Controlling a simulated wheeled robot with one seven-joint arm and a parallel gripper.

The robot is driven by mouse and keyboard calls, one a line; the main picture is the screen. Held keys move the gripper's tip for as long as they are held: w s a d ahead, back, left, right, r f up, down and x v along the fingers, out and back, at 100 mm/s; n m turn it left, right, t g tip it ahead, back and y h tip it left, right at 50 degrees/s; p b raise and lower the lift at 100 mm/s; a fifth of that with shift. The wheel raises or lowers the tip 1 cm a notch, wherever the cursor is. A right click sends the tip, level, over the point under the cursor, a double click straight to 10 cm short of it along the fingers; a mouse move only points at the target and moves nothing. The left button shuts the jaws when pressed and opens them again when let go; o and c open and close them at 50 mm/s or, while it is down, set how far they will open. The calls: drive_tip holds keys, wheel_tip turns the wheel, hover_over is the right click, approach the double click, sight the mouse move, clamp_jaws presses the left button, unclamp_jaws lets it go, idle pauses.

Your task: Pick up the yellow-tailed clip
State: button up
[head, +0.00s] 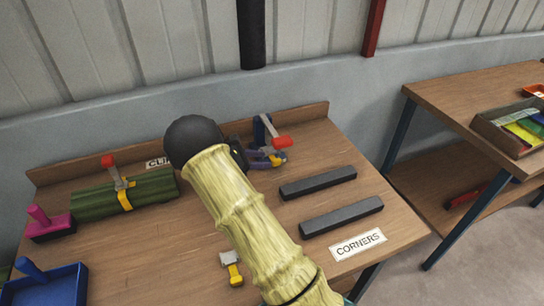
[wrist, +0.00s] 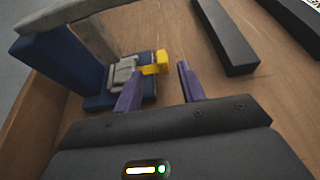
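A clip with a grey metal body (wrist: 122,74) and a yellow tail (wrist: 155,62) is at the blue stand in the wrist view. My gripper (wrist: 160,76) has two purple fingers, apart and with nothing clearly held between them. The yellow tail shows at the gap between the fingertips; I cannot tell whether the left finger touches the clip. In the head view my gripper (head: 266,157) is beside the blue stand (head: 261,132), partly hidden by my arm. Another grey clip with a yellow tail (head: 233,270) lies near the table's front, left of my arm.
The red-handled lever (head: 280,143) rises on the stand. Two dark bars (head: 318,183) lie right of my arm. A green bundle (head: 95,197) with a red-handled clamp, a magenta block (head: 48,226) and a blue tray (head: 48,288) are at left. A raised edge (head: 80,172) bounds the table's back.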

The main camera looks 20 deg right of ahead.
sight(274, 160)
drive_tip(key=x, duration=0.5)
drive_tip(key=shift+s+d+r, duration=0.15)
drive_tip(key=shift+d, duration=0.05)
idle(0.4)
clamp_jaws()
